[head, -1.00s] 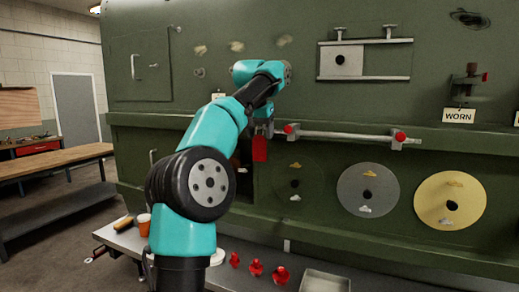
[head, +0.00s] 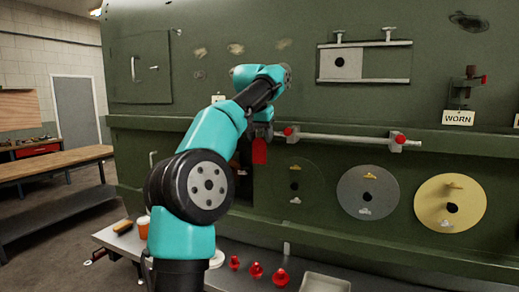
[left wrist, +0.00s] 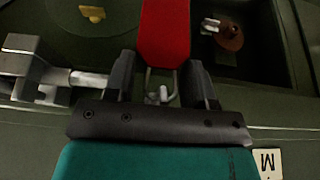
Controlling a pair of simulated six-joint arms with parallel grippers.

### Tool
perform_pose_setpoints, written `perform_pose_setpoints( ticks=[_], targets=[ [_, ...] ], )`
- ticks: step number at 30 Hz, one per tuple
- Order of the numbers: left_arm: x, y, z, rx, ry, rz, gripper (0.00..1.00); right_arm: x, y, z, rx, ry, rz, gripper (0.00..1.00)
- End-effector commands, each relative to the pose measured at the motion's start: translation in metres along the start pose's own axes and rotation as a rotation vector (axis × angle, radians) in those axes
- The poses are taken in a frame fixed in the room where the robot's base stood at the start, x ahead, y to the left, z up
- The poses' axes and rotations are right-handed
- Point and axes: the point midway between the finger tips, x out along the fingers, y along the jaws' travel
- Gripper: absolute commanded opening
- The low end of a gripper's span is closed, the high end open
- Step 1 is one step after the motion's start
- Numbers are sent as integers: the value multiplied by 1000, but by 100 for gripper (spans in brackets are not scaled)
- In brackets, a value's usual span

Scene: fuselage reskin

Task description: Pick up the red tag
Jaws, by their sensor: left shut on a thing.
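The red tag (head: 260,151) hangs below my left gripper (head: 262,130), in front of the green fuselage panel, near the left end of a horizontal rod. In the left wrist view the red tag (left wrist: 166,32) stretches from the top edge down to between the two dark fingers of my left gripper (left wrist: 160,82). The gripper is shut on the tag's narrow end, where a thin metal loop (left wrist: 162,94) shows. Whether the loop still touches a hook cannot be told. My right gripper is in neither view.
A rod with red-knobbed clamps (head: 345,137) runs right of the tag. Grey (head: 368,192) and yellow (head: 450,203) discs sit below it. A bench below bears several red parts (head: 256,270) and a metal tray (head: 325,283). A WORN sign (head: 458,117) hangs at right.

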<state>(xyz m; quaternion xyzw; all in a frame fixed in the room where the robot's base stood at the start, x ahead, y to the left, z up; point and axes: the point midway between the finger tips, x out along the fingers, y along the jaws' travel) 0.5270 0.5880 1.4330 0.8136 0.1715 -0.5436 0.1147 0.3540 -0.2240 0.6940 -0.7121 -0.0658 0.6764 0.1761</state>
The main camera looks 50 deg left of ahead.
Motion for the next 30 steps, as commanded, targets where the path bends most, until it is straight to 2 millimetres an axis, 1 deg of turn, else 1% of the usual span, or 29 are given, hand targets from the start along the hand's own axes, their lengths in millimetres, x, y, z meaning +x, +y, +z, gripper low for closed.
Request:
perform_pose_setpoints(
  ticks=[8,20,30],
  targets=[
    [-2,0,-1,0,0,0,28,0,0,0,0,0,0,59],
    [-14,0,-6,0,1,0,28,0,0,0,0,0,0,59],
    [-21,0,9,1,-1,0,28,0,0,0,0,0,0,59]
  ],
)
